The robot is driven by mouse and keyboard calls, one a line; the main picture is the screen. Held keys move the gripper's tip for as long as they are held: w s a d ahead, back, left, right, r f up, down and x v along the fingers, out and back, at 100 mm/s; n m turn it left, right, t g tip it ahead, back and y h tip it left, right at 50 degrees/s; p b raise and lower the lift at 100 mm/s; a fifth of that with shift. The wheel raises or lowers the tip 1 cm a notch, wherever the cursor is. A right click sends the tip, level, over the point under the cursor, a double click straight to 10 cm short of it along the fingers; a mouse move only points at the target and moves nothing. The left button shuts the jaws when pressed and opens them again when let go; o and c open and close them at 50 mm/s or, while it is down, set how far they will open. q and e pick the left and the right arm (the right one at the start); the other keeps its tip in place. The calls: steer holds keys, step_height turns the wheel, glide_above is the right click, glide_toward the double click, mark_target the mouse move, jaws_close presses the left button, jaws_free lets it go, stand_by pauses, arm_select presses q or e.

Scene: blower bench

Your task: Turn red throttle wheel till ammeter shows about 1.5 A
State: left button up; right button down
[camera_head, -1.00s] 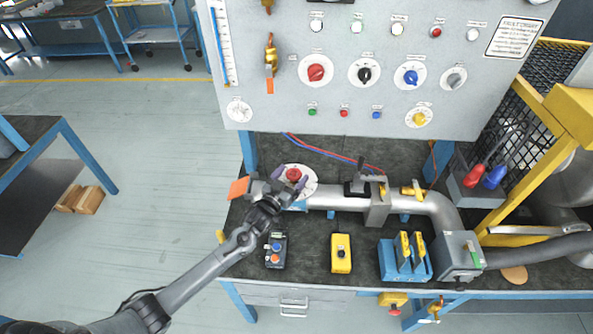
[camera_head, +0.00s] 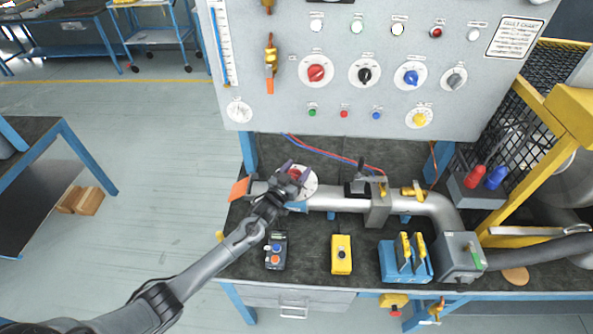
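The red throttle wheel (camera_head: 294,172) sits on a round white dial plate (camera_head: 309,187) at the left end of the silver pipe. My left gripper (camera_head: 297,168) is at the wheel, with one finger on each side of it. The fingers stand apart and partly cover the wheel and plate; whether they press on the rim cannot be told. A small round gauge (camera_head: 239,110) is at the panel's lower left. Its reading is too small to tell, and I cannot tell whether it is the ammeter. My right gripper is not in view.
A grey handheld box (camera_head: 276,250) and a yellow box (camera_head: 341,254) lie on the dark bench in front of the pipe. A blue block with yellow levers (camera_head: 405,260) is further right. The upright panel (camera_head: 290,120) rises behind the wheel. An orange flag (camera_head: 239,188) is left of the wheel.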

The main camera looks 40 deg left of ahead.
arm_select(q)
steer(key=shift+c, duration=0.5)
steer(key=shift+m+h, duration=0.8)
steer(key=shift+h, duration=0.4)
steer(key=m+h+b, duration=0.1)
steer(key=h, duration=0.1)
steer(key=m+h+b, duration=0.1)
steer(key=shift+d+f+m+h, duration=0.2)
steer(key=shift+m+h, duration=0.1)
steer(key=shift+h, duration=0.1)
steer(key=shift+d+r+h, duration=0.15)
steer(key=shift+h, duration=0.35)
steer(key=o, duration=1)
steer(key=shift+c, duration=0.2)
steer(key=shift+r, duration=0.1)
